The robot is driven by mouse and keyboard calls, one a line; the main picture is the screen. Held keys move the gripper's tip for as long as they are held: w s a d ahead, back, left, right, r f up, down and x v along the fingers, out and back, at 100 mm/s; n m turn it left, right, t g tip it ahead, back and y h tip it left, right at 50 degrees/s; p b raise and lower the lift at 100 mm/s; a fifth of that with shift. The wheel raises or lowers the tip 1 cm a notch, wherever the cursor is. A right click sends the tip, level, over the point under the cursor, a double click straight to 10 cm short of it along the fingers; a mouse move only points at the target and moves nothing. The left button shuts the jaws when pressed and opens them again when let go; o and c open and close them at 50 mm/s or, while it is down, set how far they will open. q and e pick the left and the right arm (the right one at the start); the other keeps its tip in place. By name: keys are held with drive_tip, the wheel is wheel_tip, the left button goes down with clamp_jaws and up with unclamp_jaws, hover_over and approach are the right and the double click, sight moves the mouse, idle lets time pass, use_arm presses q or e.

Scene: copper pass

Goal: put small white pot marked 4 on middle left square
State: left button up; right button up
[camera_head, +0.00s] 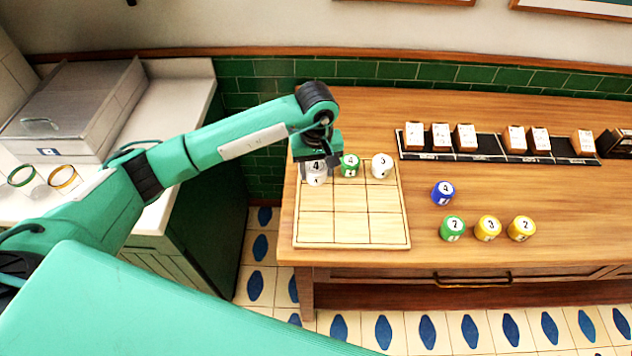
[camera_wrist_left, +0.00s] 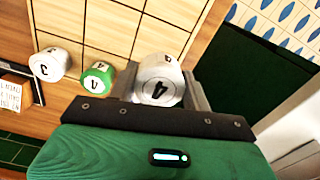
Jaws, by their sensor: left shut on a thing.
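The small white pot marked 4 (camera_head: 316,177) is at the back left square of the wooden grid board (camera_head: 352,238); it also shows in the left wrist view (camera_wrist_left: 158,72). My left gripper (camera_head: 317,162) reaches down over it and is shut on it, with the jaws at its sides. I cannot tell whether the pot touches the board. The middle left square (camera_head: 316,200) is empty. A green pot marked 4 (camera_head: 350,166) stands just right of the held pot, and a white pot marked 3 (camera_head: 382,166) stands in the back right square. My right gripper is not in view.
A blue pot (camera_head: 443,192), a green pot (camera_head: 452,229) and two yellow pots (camera_head: 487,228) (camera_head: 521,229) stand on the table right of the board. A dark rack (camera_head: 490,148) with several cards is behind them. The board's middle and front rows are clear.

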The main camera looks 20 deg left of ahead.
sight(317, 179)
use_arm(q)
wheel_tip(317, 179, down, 3)
drive_tip(key=shift+d+r+p, duration=0.1)
drive_tip(key=shift+r+p, duration=0.05)
drive_tip(key=shift+p, duration=0.15)
drive_tip(key=shift+f, duration=0.6)
wheel_tip(317, 179, down, 3)
drive_tip(key=shift+f+p, duration=0.15)
drive_tip(key=shift+p, duration=0.65)
drive_tip(key=shift+f, duration=0.3)
drive_tip(key=shift+f+b, duration=0.2)
drive_tip(key=shift+b, duration=0.15)
drive_tip(key=o, duration=1.1)
drive_tip(key=shift+c, duration=0.2)
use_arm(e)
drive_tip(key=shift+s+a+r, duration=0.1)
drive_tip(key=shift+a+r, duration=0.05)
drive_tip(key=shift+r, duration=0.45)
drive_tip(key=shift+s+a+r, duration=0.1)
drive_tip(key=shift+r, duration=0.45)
use_arm(q)
drive_tip(key=shift+r, duration=0.1)
